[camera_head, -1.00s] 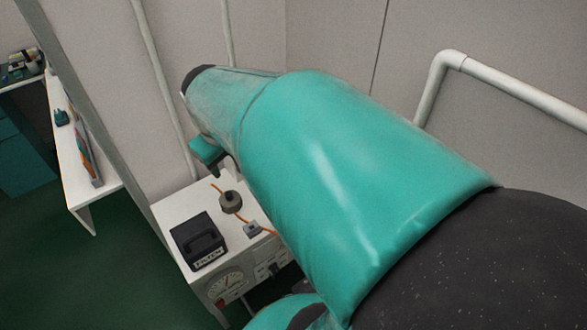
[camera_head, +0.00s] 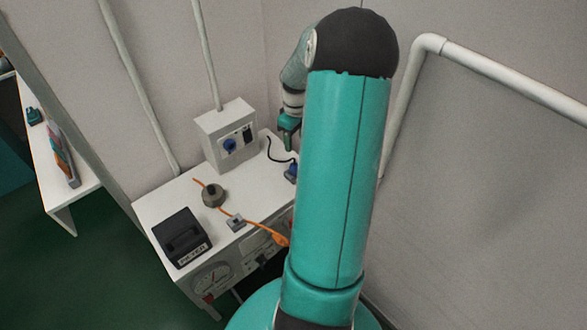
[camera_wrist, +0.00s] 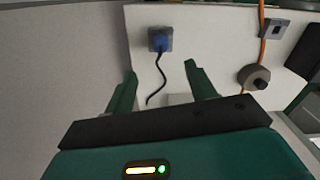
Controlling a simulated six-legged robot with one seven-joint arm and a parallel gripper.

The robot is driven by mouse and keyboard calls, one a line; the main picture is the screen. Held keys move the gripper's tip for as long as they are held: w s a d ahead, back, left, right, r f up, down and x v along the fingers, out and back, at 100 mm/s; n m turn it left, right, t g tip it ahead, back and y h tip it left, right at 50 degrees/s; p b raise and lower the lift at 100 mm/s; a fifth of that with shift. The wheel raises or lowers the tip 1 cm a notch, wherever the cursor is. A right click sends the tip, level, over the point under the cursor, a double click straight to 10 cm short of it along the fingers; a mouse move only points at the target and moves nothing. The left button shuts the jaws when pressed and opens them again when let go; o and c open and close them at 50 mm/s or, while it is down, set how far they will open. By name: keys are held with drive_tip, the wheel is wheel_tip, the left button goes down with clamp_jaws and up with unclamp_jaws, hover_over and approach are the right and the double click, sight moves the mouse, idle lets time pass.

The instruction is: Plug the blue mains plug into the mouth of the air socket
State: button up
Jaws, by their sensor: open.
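The blue mains plug (camera_wrist: 159,43) sits in a small grey block (camera_wrist: 166,32) on the white bench, with a black cable trailing from it. In the head view the plug (camera_head: 291,171) shows at the bench's right, partly behind my arm. My gripper (camera_wrist: 160,68) is open and empty, its fingers apart on either side of the cable in the picture and short of the plug. In the head view my gripper (camera_head: 287,140) hangs above the bench's back right. A grey box (camera_head: 214,133) at the back wall carries a round blue socket (camera_head: 229,145); I cannot read which socket is air.
A black labelled case (camera_head: 180,238) stands at the bench's front left. A gauge (camera_head: 211,277) is on the front panel. White pipes run along the walls.

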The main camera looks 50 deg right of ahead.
hover_over(295, 166)
wheel_tip(295, 166, down, 8)
drive_tip(key=shift+d+f, duration=0.1)
drive_tip(key=shift+d, duration=0.05)
wheel_tip(295, 166, down, 6)
drive_tip(key=shift+w+r, duration=0.1)
drive_tip(key=shift+r, duration=0.05)
drive_tip(key=c, duration=1.1)
